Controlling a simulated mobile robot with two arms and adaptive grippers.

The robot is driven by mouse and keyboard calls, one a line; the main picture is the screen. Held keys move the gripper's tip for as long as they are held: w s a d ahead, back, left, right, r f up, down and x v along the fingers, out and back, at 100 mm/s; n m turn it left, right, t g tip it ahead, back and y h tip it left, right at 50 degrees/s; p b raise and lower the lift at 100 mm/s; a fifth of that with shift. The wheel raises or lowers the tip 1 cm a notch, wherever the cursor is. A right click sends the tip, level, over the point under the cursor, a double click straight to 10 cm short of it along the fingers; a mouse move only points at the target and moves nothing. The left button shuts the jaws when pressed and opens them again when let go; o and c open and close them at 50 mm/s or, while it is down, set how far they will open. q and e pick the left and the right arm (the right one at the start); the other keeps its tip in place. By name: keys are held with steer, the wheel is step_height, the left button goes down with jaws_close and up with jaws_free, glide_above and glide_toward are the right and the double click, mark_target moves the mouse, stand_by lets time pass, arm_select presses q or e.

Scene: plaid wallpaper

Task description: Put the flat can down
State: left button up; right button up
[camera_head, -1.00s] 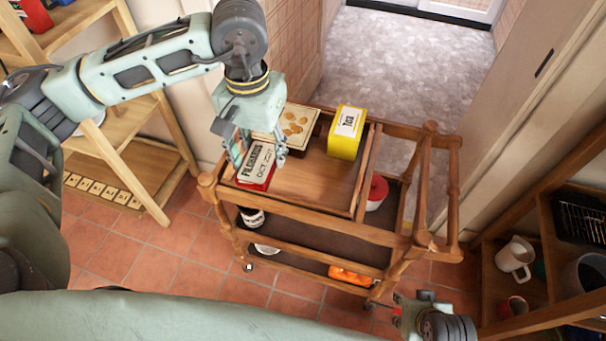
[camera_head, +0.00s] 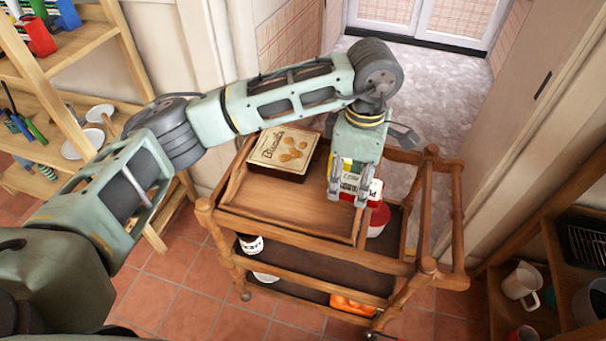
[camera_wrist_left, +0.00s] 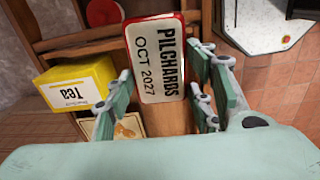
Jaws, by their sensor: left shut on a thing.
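The flat can is a pilchards tin (camera_wrist_left: 157,60) with a white label marked OCT 2027 and a red rim. In the wrist view it sits between my left gripper's fingers, label facing the camera. In the head view my left gripper (camera_head: 348,193) is shut on it over the right part of the wooden trolley (camera_head: 285,206). Only part of the can (camera_head: 374,188) shows there, behind the fingers. I cannot tell whether it touches the trolley top. My right gripper is not in view.
A yellow tea box (camera_wrist_left: 77,85) is beside the can, mostly hidden by my gripper in the head view. A biscuit tin (camera_head: 284,150) stands at the trolley's back left. The tray's front left is clear. A red-lidded container (camera_head: 378,216) is on the lower shelf.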

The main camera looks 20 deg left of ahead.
arm_select(q)
steer(key=shift+a+f, duration=0.1)
steer(key=a+f, duration=0.2)
steer(key=a, duration=0.1)
steer(key=a+f, duration=0.2)
steer(key=a, duration=0.2)
steer(key=a+f, duration=0.2)
steer(key=a, duration=0.2)
steer(key=shift+w+f, duration=0.35)
steer(key=shift+w, duration=0.05)
step_height(320, 180, down, 4)
steer(key=shift+r, duration=0.1)
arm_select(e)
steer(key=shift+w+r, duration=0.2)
arm_select(q)
steer(key=shift+f+b, duration=0.25)
steer(key=shift+b, duration=0.05)
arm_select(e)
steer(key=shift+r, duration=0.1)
arm_select(q)
steer(key=o, duration=1.3)
steer(key=shift+c, duration=0.2)
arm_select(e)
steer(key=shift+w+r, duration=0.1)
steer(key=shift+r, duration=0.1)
arm_select(q)
steer(key=shift+r, duration=0.1)
